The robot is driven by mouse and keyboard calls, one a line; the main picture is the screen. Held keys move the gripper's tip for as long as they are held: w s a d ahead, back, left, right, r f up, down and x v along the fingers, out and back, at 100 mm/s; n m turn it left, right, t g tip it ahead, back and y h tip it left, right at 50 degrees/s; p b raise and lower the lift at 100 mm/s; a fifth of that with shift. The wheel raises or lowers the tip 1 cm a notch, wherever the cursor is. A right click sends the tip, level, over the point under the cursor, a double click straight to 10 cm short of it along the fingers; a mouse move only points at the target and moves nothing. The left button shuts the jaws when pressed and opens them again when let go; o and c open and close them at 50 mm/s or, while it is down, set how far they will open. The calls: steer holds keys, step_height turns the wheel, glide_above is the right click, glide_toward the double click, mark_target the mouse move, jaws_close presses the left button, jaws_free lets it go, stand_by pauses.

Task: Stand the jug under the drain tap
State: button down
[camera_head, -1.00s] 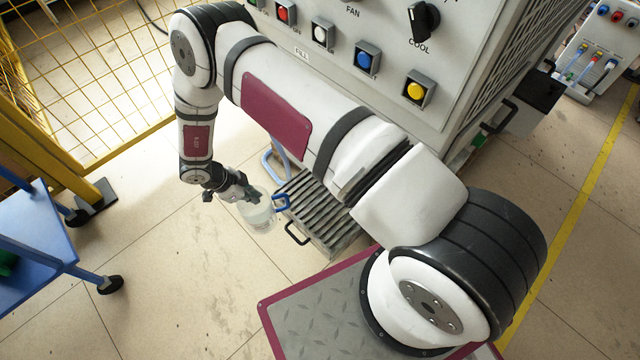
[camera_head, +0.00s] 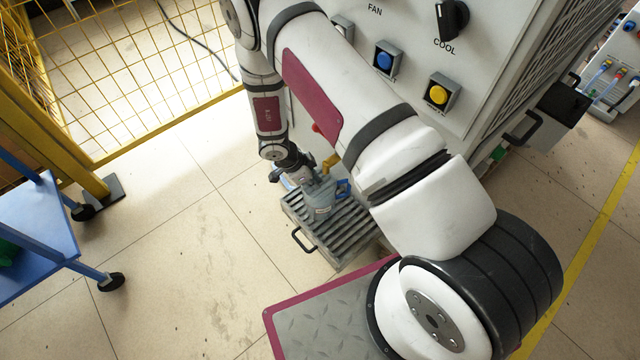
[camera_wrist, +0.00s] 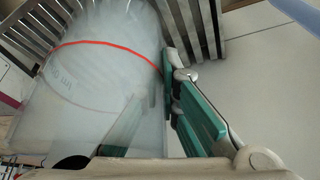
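The jug (camera_head: 319,203) is a clear vessel with a blue handle (camera_head: 343,188). In the head view it is over the slatted drain grate (camera_head: 345,238) at the foot of the machine. I cannot tell whether its base touches the slats. My gripper (camera_head: 302,176) is shut on the jug from above left. In the wrist view the jug (camera_wrist: 90,85) fills the left, with a red line round it, and a teal-padded finger (camera_wrist: 200,115) lies along its right side. A yellow lever (camera_head: 332,161), apparently the drain tap's, shows just behind the jug; its spout is hidden.
The white machine cabinet (camera_head: 400,60) stands behind the grate. The grate unit has a black front handle (camera_head: 302,240). A yellow mesh fence (camera_head: 120,90) and a blue trolley (camera_head: 35,235) are at the left. The floor between trolley and grate is clear.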

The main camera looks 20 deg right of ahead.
steer(key=shift+s+d+f+b, duration=0.1)
steer(key=shift+d+f+b, duration=0.15)
steer(key=shift+d, duration=0.2)
steer(key=shift+d+f+b, duration=0.2)
steer(key=shift+d+b, duration=0.05)
steer(key=shift+d, duration=0.2)
steer(key=shift+f, duration=0.35)
steer(key=c, duration=1.8)
jaws_free()
steer(key=p+v, duration=0.5)
steer(key=v, duration=0.7)
steer(key=shift+r, duration=0.15)
